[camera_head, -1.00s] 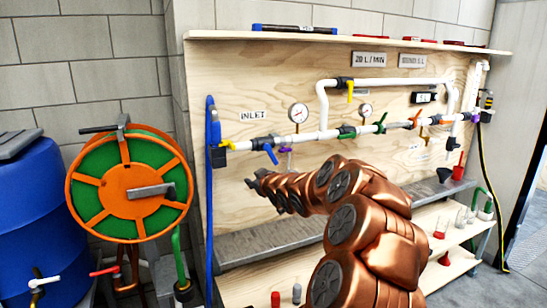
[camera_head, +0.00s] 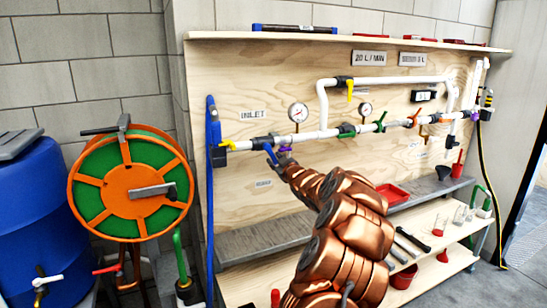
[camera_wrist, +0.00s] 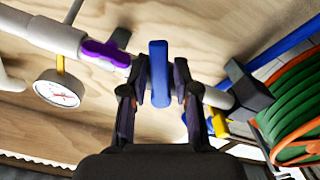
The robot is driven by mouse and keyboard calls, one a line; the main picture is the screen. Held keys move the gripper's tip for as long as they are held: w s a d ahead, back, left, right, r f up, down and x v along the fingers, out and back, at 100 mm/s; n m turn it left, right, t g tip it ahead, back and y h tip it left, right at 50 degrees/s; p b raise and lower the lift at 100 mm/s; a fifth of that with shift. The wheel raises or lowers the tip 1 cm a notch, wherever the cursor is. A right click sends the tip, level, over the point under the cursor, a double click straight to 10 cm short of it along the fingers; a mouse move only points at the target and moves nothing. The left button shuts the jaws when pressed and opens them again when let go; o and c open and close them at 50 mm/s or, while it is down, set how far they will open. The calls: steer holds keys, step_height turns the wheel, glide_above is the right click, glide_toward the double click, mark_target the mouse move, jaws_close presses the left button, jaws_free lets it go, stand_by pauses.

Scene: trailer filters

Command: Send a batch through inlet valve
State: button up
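The inlet valve is on the white pipe (camera_head: 240,145) below the INLET label (camera_head: 253,115). Its blue handle (camera_head: 270,153) hangs down and to the right in the head view. In the wrist view the blue handle (camera_wrist: 158,72) stands upright between the two fingers of my gripper (camera_wrist: 161,88). The fingers are apart, one on each side of the handle, and a gap shows on the right side. Contact on the left side is hard to tell. In the head view my gripper (camera_head: 279,161) is at the handle, its fingers partly hidden by my arm.
A purple valve handle (camera_wrist: 105,52) sits close beside the fingers. A pressure gauge (camera_head: 298,112) is above the pipe, with green, orange and yellow handles further right. A hose reel (camera_head: 128,195) and a blue barrel (camera_head: 40,215) stand left. A red tray (camera_head: 392,193) lies on the grey shelf.

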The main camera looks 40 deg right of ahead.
steer(key=shift+x, duration=1.1)
steer(key=shift+r, duration=0.1)
jaws_close()
